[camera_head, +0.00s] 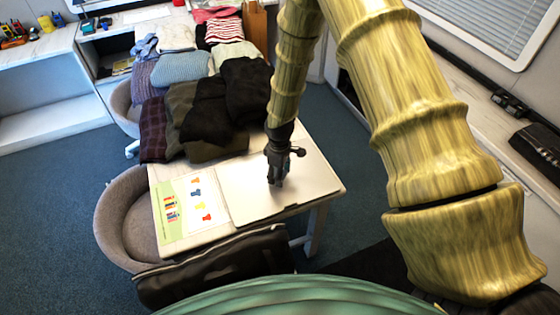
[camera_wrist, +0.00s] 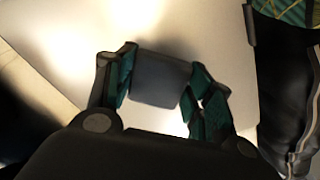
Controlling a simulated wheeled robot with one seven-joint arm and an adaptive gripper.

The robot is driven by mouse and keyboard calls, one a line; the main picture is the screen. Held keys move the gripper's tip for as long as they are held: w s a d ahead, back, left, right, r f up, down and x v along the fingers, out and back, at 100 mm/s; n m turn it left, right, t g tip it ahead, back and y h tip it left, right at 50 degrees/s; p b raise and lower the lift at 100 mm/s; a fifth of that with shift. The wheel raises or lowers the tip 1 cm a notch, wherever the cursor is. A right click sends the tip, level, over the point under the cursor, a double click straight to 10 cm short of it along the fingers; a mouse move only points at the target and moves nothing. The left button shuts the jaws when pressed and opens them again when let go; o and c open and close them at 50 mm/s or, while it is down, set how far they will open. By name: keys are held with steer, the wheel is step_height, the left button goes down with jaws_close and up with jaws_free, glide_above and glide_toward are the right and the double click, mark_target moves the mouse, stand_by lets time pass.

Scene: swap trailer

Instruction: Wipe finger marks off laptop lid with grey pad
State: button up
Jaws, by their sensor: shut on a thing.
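A closed laptop (camera_head: 265,198) with a pale silver lid lies on the table's right part. My gripper (camera_head: 277,180) is over the lid, pointing down. In the wrist view my gripper (camera_wrist: 158,85) is shut on the grey pad (camera_wrist: 160,80), which sits between the two fingers. The pad is against or just above the lid (camera_wrist: 190,30); I cannot tell which. The gripper hides the pad in the head view. No finger marks can be made out; bright glare covers part of the lid in the wrist view.
A sheet with coloured pictures (camera_head: 190,205) lies left of the laptop. Folded clothes (camera_head: 205,110) are piled behind on the table. A dark bag (camera_head: 215,268) stands at the front edge, and a grey chair (camera_head: 122,215) is at the left.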

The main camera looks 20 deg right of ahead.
steer(key=shift+s+r+p, duration=0.15)
steer(key=shift+r+p, duration=1.4)
steer(key=shift+r, duration=1.35)
